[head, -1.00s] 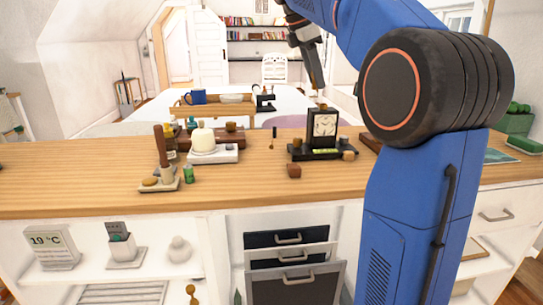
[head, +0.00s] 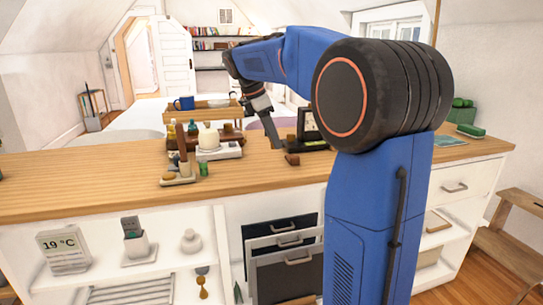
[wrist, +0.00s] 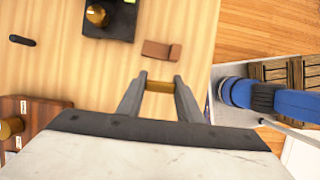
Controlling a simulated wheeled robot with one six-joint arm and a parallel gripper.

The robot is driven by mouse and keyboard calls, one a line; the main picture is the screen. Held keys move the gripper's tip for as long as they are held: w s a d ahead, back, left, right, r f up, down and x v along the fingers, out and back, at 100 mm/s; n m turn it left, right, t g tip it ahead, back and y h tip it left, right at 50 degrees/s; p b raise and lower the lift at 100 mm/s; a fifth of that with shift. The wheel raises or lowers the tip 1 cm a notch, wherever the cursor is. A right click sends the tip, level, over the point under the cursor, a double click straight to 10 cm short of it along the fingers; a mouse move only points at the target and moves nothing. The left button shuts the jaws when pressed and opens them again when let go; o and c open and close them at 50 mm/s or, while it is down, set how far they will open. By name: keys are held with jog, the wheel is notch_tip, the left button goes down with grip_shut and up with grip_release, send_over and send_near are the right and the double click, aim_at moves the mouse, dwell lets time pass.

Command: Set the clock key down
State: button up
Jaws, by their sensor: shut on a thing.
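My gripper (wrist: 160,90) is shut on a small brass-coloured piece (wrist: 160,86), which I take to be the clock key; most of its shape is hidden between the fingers. In the head view my gripper (head: 279,146) is low over the wooden counter (head: 90,180), just left of the clock. Whether the key touches the counter I cannot tell. The black desk clock (head: 308,122) is partly hidden behind my arm. Its dark base with a round brass knob (wrist: 97,15) shows at the top of the wrist view.
A small brown block (wrist: 160,50) lies close beyond my fingertips. A dark slim piece (wrist: 22,41) lies at the upper left of the wrist view. A white candle-like object (head: 208,138) and a green jar (head: 204,169) stand to the left. The counter's left end is mostly clear.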

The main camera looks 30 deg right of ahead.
jog(key=shift+f, duration=2.6)
jog(key=shift+f, duration=0.15)
jog(key=o, duration=1)
jog(key=v, duration=1.2)
jog(key=s+a+f+m+t+y, duration=0.1)
jog(key=s+a+f+m, duration=0.3)
jog(key=s+f, duration=0.4)
jog(key=s+a+f+m+t+y, duration=0.1)
jog(key=s+a+f+m+t, duration=0.2)
jog(key=s, duration=1)
jog(key=s+a+f+m+t+y, duration=0.2)
jog(key=s+a+f+m, duration=0.2)
jog(key=s+f+m, duration=0.3)
jog(key=shift+s+a+f+m, duration=0.15)
jog(key=shift+s+f, duration=0.4)
jog(key=shift+f, duration=0.65)
jog(key=shift+s+a+f+m, duration=0.1)
jog(key=shift+s+f, duration=0.5)
jog(key=shift+f, duration=0.55)
jog(key=shift+s+a+f+m, duration=0.15)
jog(key=shift+s+f, duration=0.4)
jog(key=shift+f, duration=0.65)
